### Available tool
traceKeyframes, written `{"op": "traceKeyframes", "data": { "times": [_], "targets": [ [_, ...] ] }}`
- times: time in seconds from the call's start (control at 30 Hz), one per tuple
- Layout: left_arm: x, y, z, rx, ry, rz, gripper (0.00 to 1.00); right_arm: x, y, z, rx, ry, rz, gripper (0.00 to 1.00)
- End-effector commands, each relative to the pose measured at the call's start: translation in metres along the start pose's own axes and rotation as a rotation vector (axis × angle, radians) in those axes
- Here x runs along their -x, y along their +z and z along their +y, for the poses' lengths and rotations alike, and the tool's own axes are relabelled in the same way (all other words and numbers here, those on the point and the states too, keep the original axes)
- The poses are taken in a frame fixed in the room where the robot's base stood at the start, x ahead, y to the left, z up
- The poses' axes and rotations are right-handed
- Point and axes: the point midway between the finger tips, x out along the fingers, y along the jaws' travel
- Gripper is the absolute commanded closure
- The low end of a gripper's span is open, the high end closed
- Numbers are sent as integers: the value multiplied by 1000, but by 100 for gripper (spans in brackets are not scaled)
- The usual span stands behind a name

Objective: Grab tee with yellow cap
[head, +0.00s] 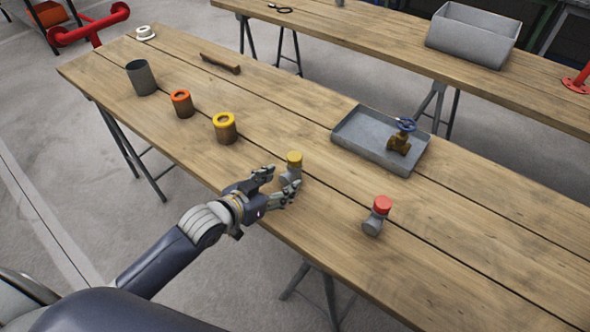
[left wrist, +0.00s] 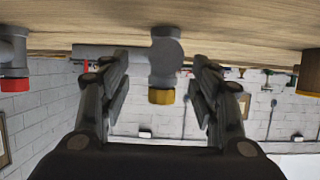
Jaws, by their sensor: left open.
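The tee with the yellow cap (head: 294,160) stands on the wooden table near its front edge in the head view. In the left wrist view, which is upside down, the grey tee (left wrist: 166,55) and its yellow cap (left wrist: 161,96) show between and just beyond my fingers. My left gripper (head: 279,185) is open, with its fingers pointing at the tee; part of the tee's body is hidden by a finger in the head view. The left gripper (left wrist: 163,80) holds nothing. My right gripper is not in view.
A red-capped tee (head: 377,215) stands to the right. A grey tray (head: 350,140) holds a valve with a blue handwheel (head: 403,126). A yellow-ringed cylinder (head: 225,127), an orange-ringed one (head: 181,103) and a grey cup (head: 140,77) stand to the left.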

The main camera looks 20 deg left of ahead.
Motion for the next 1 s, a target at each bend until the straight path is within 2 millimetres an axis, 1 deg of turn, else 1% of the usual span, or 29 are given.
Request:
{"op": "traceKeyframes", "data": {
  "times": [0.03, 0.1, 0.27, 0.37, 0.6, 0.7, 0.8, 1.0],
  "targets": [
    [-8, -1, -1, 1, -1, 1, 43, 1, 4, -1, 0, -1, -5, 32],
    [-15, 0, 0, 1, -1, 0, 43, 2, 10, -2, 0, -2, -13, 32],
    [-24, 0, -1, 0, -1, 0, 43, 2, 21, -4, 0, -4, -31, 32],
    [-32, -2, -2, 1, 0, 1, 43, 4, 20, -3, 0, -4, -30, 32],
    [-62, -2, -6, 2, 0, 1, 43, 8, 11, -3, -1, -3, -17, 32],
    [-71, -1, -6, 1, 0, 0, 43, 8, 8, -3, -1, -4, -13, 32],
    [-74, -1, -6, -1, 0, 0, 43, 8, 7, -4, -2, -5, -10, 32],
    [-74, -1, -6, -1, 0, 0, 43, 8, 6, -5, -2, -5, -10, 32]
  ]
}}
